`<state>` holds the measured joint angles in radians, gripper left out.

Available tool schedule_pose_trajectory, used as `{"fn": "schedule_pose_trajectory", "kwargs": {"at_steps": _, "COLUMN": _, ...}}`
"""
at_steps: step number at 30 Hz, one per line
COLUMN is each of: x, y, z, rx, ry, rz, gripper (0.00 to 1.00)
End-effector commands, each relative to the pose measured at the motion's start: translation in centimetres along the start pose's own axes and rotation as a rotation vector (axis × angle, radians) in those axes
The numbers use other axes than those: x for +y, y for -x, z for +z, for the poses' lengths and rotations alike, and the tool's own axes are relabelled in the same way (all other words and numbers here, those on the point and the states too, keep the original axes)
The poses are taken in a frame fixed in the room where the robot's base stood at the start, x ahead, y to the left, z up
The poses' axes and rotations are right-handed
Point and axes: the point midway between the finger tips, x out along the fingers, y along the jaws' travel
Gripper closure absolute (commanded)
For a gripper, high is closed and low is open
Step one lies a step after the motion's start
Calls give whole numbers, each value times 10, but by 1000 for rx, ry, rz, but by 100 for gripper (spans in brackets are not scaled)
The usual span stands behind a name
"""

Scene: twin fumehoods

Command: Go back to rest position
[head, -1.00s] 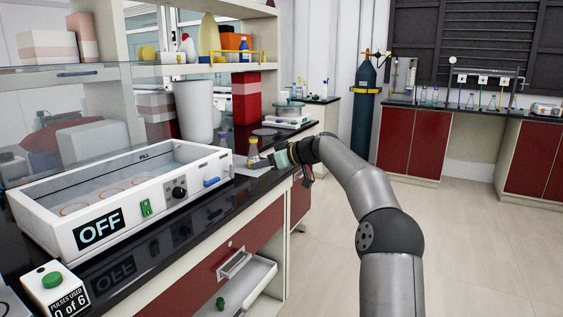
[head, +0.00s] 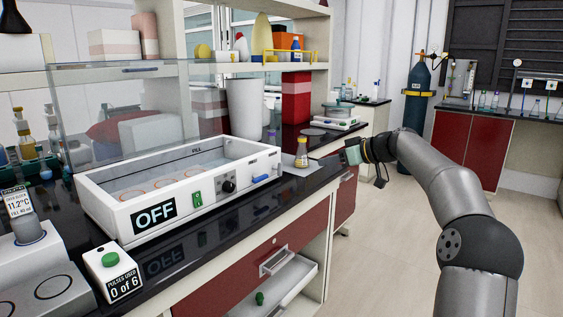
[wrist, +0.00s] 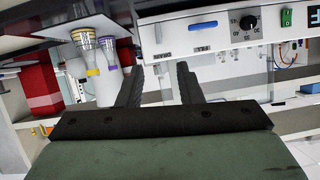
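My gripper (head: 335,158) is at the right end of the dark bench, at its front edge, to the right of a small flask with yellow liquid (head: 301,153). A gap shows between gripper and flask. In the wrist view the two dark fingers of my gripper (wrist: 159,84) are spread apart with nothing between them. The yellow-banded flask (wrist: 88,60) appears upside down to the left of the fingers, beside a purple-banded vessel (wrist: 108,52).
A white water bath (head: 235,190) marked OFF stands on the bench left of the flask. A pulse counter box (head: 108,270) is at front left. A drawer (head: 290,280) below the bench is open. The floor to the right (head: 385,250) is clear around my arm.

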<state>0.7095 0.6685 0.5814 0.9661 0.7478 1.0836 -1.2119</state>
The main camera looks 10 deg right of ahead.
Motion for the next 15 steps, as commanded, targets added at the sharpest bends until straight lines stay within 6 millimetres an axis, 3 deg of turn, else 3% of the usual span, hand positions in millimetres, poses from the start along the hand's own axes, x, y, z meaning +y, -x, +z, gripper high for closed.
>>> {"fn": "schedule_pose_trajectory", "kwargs": {"at_steps": 4, "x": -56, "y": -22, "z": -7, "rx": -148, "ry": -50, "rz": -27, "gripper": 67}}
{"fn": "schedule_pose_trajectory", "kwargs": {"at_steps": 8, "x": -145, "y": -31, "z": 8, "rx": -410, "ry": -153, "rz": -5, "gripper": 67}}
{"fn": "schedule_pose_trajectory", "kwargs": {"at_steps": 11, "x": -209, "y": -10, "z": 35, "rx": -603, "ry": -238, "rz": 65, "gripper": 67}}
{"fn": "schedule_pose_trajectory", "kwargs": {"at_steps": 15, "x": -286, "y": 49, "z": 78, "rx": -809, "ry": -352, "rz": 204, "gripper": 67}}
